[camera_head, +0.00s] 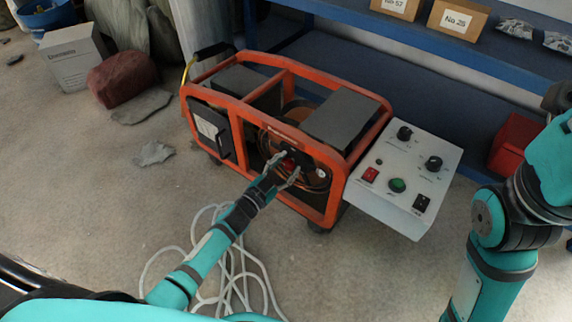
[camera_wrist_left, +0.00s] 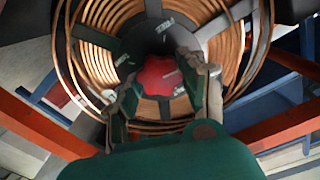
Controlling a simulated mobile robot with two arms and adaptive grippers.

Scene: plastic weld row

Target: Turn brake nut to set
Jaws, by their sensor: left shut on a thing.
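The brake nut is a red lobed knob (camera_wrist_left: 160,76) at the hub of a copper wire spool; it also shows small and red in the head view (camera_head: 288,164). The spool (camera_wrist_left: 95,50) sits inside the orange-framed machine (camera_head: 335,208). My left gripper (camera_head: 282,165) reaches into the frame's front opening. In the left wrist view its two fingers (camera_wrist_left: 165,85) stand on either side of the red knob and are shut on it. Part of the knob's rim is hidden by the fingers. My right gripper is not in view; only my right arm shows at the right.
A white control panel (camera_head: 385,205) with knobs and switches joins the machine's right side. Blue shelving (camera_head: 400,85) with boxes stands behind. A white cable (camera_head: 235,270) lies on the floor beneath my left arm. A grey box (camera_head: 75,60) and rocks stand at left.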

